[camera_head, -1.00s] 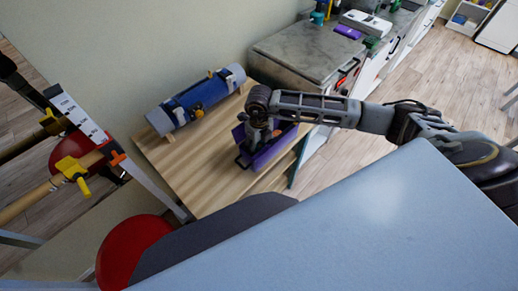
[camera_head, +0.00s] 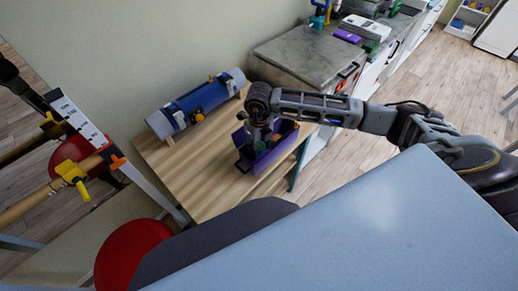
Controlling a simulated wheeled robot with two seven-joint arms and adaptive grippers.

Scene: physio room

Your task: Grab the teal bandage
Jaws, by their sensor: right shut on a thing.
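A purple open bin (camera_head: 270,158) stands on the wooden table by the wall, below my right arm. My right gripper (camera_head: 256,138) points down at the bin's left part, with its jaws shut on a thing. The jaws and the arm mostly hide what is held, and its teal colour is not clear at this size. Small green and orange items (camera_head: 279,136) show in the bin beside the gripper. My left gripper is not in view.
A blue roll (camera_head: 195,105) with straps lies at the table's back. A grey-topped cabinet (camera_head: 305,58) stands beyond the table. A pale blue surface (camera_head: 370,225) fills the front. A red stool (camera_head: 128,255) is at front left, a rack with bars (camera_head: 85,130) at left.

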